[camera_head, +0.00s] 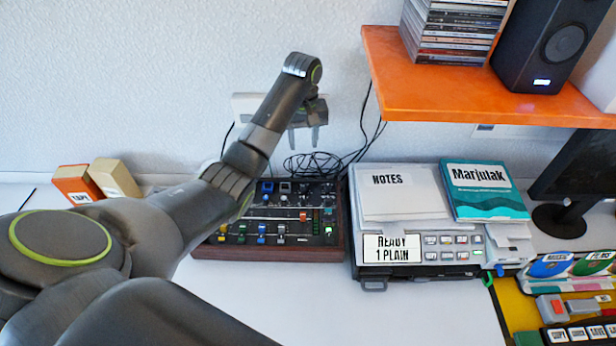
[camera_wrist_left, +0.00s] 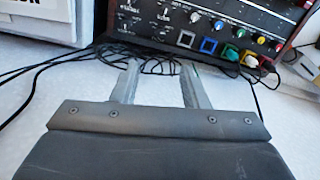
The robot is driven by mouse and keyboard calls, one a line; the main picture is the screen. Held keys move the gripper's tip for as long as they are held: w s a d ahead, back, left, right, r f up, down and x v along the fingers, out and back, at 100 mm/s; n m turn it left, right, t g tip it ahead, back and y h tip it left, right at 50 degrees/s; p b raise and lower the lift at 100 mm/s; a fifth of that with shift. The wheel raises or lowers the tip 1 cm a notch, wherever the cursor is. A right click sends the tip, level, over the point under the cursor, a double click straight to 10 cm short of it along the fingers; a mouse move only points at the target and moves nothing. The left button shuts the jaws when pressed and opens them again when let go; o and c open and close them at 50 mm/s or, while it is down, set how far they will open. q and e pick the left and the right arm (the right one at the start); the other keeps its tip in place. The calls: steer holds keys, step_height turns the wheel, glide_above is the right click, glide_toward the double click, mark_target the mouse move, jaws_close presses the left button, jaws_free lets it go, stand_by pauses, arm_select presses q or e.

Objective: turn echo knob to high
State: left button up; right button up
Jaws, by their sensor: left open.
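The black mixer panel (camera_head: 325,215) with knobs, sliders and coloured buttons sits in a dark wooden frame on the white table. My left arm hides part of it. The labels are too small to read, so I cannot tell which is the echo knob. My left gripper (camera_head: 304,137) is open and empty above and behind the mixer, near the wall, apart from any knob. Its fingers also show in the left wrist view (camera_wrist_left: 160,84).
Black cables (camera_head: 312,163) lie behind the mixer. A grey machine (camera_head: 430,272) carrying a notes pad (camera_head: 395,203) and a teal book (camera_head: 485,190) stands to the right. An orange shelf (camera_head: 465,95) overhangs at the upper right. The table front is clear.

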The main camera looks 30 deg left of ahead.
arm_select(q)
step_height(320, 180, down, 2)
steer(key=b, duration=0.2)
glide_above(304, 186)
step_height(304, 186, down, 9)
steer(key=shift+r, duration=0.2)
step_height(304, 186, down, 6)
steer(key=shift+f, duration=0.15)
arm_select(e)
steer(key=f, duration=0.3)
steer(key=shift+s+d, duration=0.1)
steer(key=shift+s, duration=0.1)
arm_select(q)
steer(key=shift+w, duration=0.1)
jaws_close()
